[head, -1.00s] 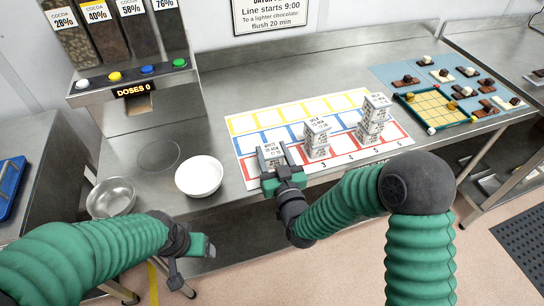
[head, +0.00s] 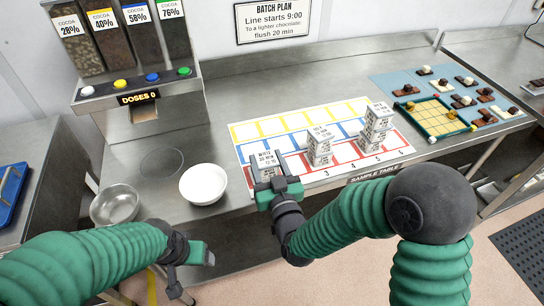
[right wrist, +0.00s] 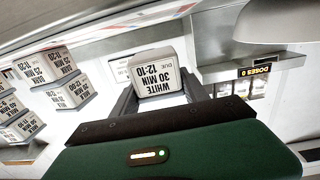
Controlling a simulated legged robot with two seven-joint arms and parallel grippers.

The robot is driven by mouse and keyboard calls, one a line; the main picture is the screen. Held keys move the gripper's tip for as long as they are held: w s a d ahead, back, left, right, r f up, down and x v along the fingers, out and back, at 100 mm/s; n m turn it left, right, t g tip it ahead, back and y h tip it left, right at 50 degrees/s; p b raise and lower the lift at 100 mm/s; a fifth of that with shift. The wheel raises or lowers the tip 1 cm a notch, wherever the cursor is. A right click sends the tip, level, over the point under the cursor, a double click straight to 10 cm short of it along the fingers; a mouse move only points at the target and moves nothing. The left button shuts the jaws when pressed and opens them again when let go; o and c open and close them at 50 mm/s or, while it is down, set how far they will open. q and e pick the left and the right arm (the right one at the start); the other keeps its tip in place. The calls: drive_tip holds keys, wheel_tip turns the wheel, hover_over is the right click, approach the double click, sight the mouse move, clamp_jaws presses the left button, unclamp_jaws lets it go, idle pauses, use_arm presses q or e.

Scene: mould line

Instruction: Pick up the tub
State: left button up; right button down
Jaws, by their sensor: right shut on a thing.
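A small white tub with printed labels (head: 265,162) is at the front left of the coloured mat. My right gripper (head: 280,179) is shut on it from the front. In the right wrist view the tub (right wrist: 154,73) sits between the two fingers, its label upside down and reading WHITE, 30 MIN. I cannot tell whether its base touches the mat. Other labelled tubs stand in stacks to its right, one in the middle (head: 320,146) and a taller one (head: 376,128). My left gripper (head: 195,262) hangs in front of the table, holding nothing visible; its jaw opening is unclear.
The mat (head: 245,132) has yellow, blue and red squares. A white bowl (head: 203,184) and a steel bowl (head: 115,205) are to the left, below a cocoa dispenser (head: 135,95). A green-framed board (head: 435,117) and chocolates lie at the right. The table's back middle is clear.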

sight(263, 153)
drive_tip(key=s+a+r+p, duration=0.1)
drive_tip(key=s+a+p, duration=0.15)
drive_tip(key=s, duration=0.35)
drive_tip(key=s+a+r+p, duration=0.1)
drive_tip(key=s+a+p, duration=0.1)
drive_tip(key=s+p, duration=0.25)
drive_tip(key=shift+y, duration=0.3)
drive_tip(key=w+b, duration=0.1)
drive_tip(key=w, duration=0.1)
drive_tip(key=w+b, duration=0.1)
drive_tip(key=w, duration=0.1)
drive_tip(key=w+b, duration=0.2)
drive_tip(key=shift+w+d+f, duration=0.15)
drive_tip(key=shift+d+f, duration=0.2)
drive_tip(key=shift+f, duration=0.05)
drive_tip(key=w+d, duration=0.1)
drive_tip(key=w, duration=0.1)
drive_tip(key=w+r+b, duration=0.1)
drive_tip(key=w, duration=0.1)
drive_tip(key=w+d+r+b, duration=0.1)
drive_tip(key=w, duration=0.1)
drive_tip(key=shift+w+d+r, duration=0.25)
drive_tip(key=shift+w+d, duration=0.05)
drive_tip(key=shift+d, duration=0.05)
drive_tip(key=shift+s+a+f+b, duration=0.1)
drive_tip(key=shift+f+b, duration=2)
drive_tip(key=shift+f, duration=1.1)
drive_tip(key=shift+f+b, duration=0.5)
drive_tip(key=shift+f, duration=0.05)
